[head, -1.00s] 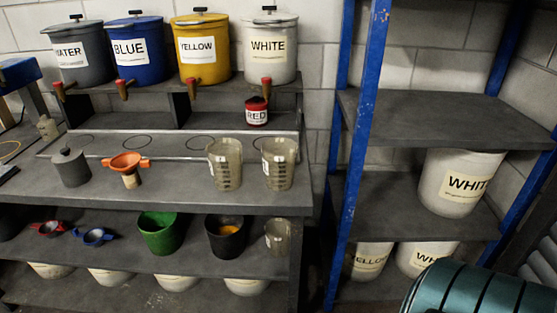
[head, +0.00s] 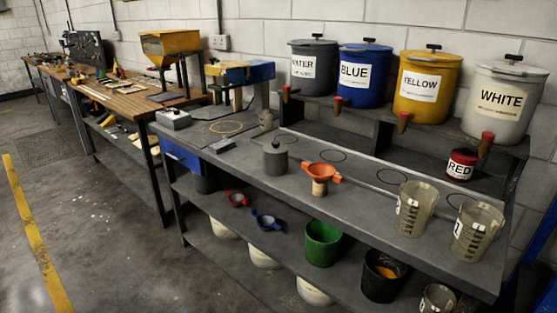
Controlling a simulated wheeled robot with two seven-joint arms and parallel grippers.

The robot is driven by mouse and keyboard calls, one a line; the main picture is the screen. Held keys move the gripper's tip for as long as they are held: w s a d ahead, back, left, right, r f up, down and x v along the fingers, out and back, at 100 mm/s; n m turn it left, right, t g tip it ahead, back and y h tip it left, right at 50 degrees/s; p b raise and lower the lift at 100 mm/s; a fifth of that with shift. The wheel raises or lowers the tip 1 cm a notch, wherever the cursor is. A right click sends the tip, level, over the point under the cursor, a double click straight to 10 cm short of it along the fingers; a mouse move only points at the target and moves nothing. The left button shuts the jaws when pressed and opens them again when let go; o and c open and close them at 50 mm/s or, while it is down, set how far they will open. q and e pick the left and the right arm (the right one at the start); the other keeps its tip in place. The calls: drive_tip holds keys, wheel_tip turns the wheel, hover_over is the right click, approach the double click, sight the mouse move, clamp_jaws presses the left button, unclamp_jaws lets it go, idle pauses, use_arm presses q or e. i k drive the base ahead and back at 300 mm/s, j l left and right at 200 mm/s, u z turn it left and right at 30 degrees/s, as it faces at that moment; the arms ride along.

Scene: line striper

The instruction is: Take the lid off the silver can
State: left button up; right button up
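A small grey metal can (head: 276,160) stands upright on the grey workbench top, left of the orange funnel; it looks like the silver can. Its flat lid (head: 275,147) is on, with a small dark knob or stub on top. Neither of my grippers shows in the head view, so nothing is seen touching the can.
The orange funnel (head: 322,173) and measuring jugs (head: 413,210) stand right of the can. A grey scale-like box (head: 174,119) is at the bench's left end. Labelled lidded pots (head: 425,87) line the raised shelf behind. The floor (head: 90,230) at front left is clear.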

sight(276, 147)
drive_tip(key=i+j+z, duration=0.15)
drive_tip(key=i+j, duration=0.15)
drive_tip(key=i+j+z, duration=0.15)
drive_tip(key=i+j, duration=0.15)
drive_tip(key=i+j+z, duration=0.3)
drive_tip(key=i+j, duration=0.2)
drive_tip(key=j, duration=0.25)
drive_tip(key=i+j+z, duration=0.15)
drive_tip(key=j, duration=0.25)
drive_tip(key=i+j+z, duration=0.15)
drive_tip(key=j, duration=0.3)
drive_tip(key=i, duration=0.1)
